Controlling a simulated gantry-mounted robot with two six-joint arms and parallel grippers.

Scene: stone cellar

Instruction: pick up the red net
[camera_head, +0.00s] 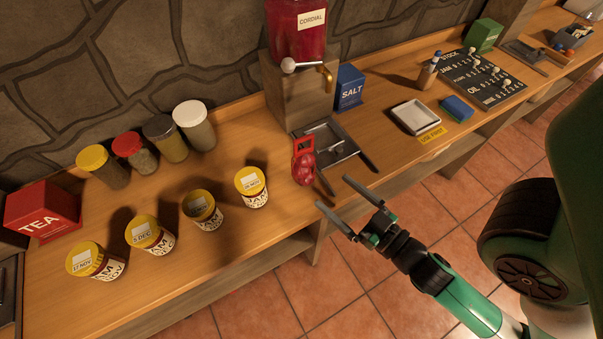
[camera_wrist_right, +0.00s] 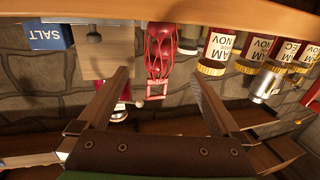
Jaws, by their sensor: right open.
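The red net (camera_head: 304,168) is on the wooden bench near its front edge, beside the dark drip tray. It has a squarish red loop at one end. In the right wrist view, which looks upside down, the red net (camera_wrist_right: 160,52) shows between the two fingers, with its loop toward my palm. My right gripper (camera_head: 334,193) is open and empty, just right of and in front of the net, fingers pointing at it. Its fingers (camera_wrist_right: 162,80) are spread wide in the wrist view and look clear of the net. My left gripper is in neither view.
The dark drip tray (camera_head: 341,151) lies behind the net, below the cordial dispenser (camera_head: 297,30). Several yellow-lidded jam jars (camera_head: 251,188) stand to the left. A salt box (camera_head: 350,88) and white tray (camera_head: 411,117) are to the right. Tiled floor lies before the bench.

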